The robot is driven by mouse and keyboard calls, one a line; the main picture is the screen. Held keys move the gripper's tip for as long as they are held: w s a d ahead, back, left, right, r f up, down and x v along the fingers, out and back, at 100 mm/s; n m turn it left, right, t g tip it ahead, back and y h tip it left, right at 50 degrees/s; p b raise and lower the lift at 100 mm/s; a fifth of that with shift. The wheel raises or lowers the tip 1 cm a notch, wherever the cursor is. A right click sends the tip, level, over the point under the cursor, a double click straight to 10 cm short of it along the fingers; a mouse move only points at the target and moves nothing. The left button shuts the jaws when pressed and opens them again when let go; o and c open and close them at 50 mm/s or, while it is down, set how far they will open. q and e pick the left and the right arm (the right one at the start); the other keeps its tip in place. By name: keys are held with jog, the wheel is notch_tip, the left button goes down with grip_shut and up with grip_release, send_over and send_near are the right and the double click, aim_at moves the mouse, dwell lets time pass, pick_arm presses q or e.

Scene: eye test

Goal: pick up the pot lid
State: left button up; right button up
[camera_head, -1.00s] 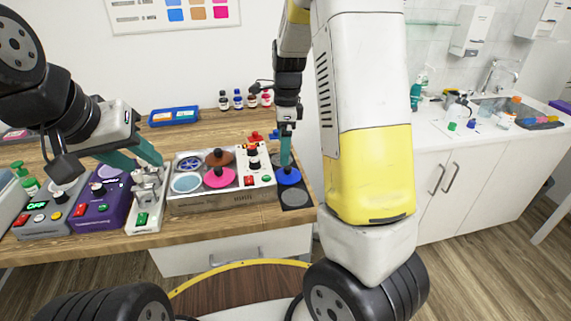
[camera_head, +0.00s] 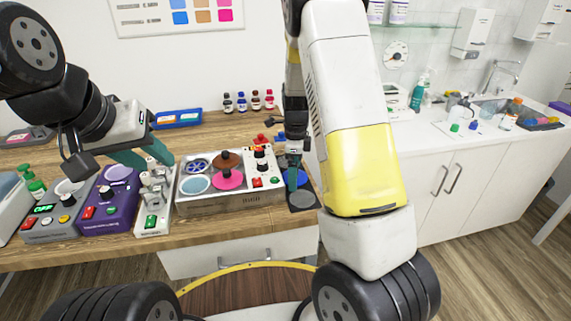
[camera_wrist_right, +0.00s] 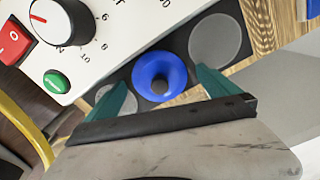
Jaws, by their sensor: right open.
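A blue round lid (camera_head: 301,180) with a dark knob lies on a dark mat at the right end of the bench; it also shows in the right wrist view (camera_wrist_right: 160,70). My right gripper (camera_head: 293,178) is down at this lid, partly hidden by my own arm in the head view. In the wrist view its teal fingers (camera_wrist_right: 163,92) are apart, one on each side of the lid, with nothing held. Pink (camera_head: 228,180) and brown (camera_head: 226,162) knobbed lids sit on the steel bath (camera_head: 230,202). My left gripper (camera_head: 160,166) is open and empty above the white device.
The bath's control panel (camera_wrist_right: 95,35) stands close beside the blue lid. Grey circles (camera_wrist_right: 215,40) mark the mat. A white device (camera_head: 152,215), a purple device (camera_head: 108,205) and a grey device (camera_head: 50,220) stand to the left. Small bottles (camera_head: 241,101) and a blue tray (camera_head: 178,118) are behind.

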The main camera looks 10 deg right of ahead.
jog(key=c, duration=1.8)
jog(key=shift+r, duration=0.2)
jog(key=shift+c, duration=0.2)
